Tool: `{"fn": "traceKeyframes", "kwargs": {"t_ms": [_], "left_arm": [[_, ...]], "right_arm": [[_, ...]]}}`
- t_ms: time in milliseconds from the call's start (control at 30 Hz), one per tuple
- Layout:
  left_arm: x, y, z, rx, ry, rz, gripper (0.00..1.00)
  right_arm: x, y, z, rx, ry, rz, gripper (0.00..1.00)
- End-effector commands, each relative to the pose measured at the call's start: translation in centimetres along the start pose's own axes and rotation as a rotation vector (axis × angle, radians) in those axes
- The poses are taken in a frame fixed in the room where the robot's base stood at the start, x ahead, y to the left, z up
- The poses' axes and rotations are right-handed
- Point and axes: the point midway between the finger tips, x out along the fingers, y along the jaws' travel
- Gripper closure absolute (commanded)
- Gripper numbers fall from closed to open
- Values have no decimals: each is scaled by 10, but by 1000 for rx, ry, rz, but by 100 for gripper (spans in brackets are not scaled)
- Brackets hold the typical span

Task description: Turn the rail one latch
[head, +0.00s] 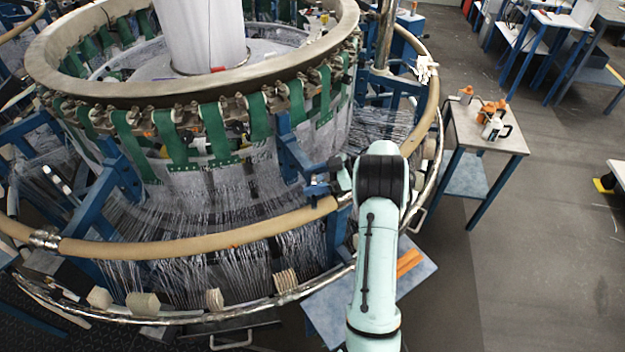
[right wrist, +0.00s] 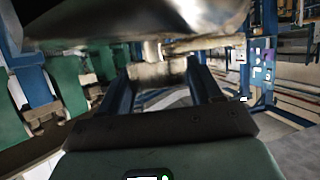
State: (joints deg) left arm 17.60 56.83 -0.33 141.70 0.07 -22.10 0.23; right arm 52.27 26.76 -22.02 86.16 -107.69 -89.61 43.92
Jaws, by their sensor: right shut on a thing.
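The loom's rail (head: 200,243) is a tan, tube-like ring that curves around the front of the circular loom. It passes behind my right arm and shows again at the right side of the loom. My right gripper (head: 340,187) is at the rail, just right of the loom's front middle, and is shut on it. My dark wrist hides much of the grip in the head view. In the right wrist view a blurred metal part (right wrist: 130,22) fills the top, close to the camera. I cannot make out the latch. My left gripper is not in view.
Blue loom brackets (head: 292,150) and green straps (head: 215,130) stand close behind the gripper. Fine threads hang inside the rail. A lower metal ring (head: 150,318) runs below it.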

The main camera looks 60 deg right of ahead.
Motion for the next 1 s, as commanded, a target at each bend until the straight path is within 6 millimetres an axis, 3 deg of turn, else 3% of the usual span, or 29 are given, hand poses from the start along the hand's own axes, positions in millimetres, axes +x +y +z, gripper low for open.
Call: {"fn": "traceKeyframes", "kwargs": {"t_ms": [67, 100, 133, 433, 567, 1000], "left_arm": [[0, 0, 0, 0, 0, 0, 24], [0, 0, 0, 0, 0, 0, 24], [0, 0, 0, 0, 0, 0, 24], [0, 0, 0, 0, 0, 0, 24], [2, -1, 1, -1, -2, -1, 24], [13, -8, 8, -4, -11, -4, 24]], "right_arm": [[0, 0, 0, -1, -1, 1, 91], [0, 0, 0, -1, -1, 1, 23], [0, 0, 0, -1, -1, 1, 15], [-1, 0, 0, 0, -1, 1, 15], [-10, 0, 1, -1, -2, 3, 15], [-102, 0, 2, 0, -5, 4, 15]]}}
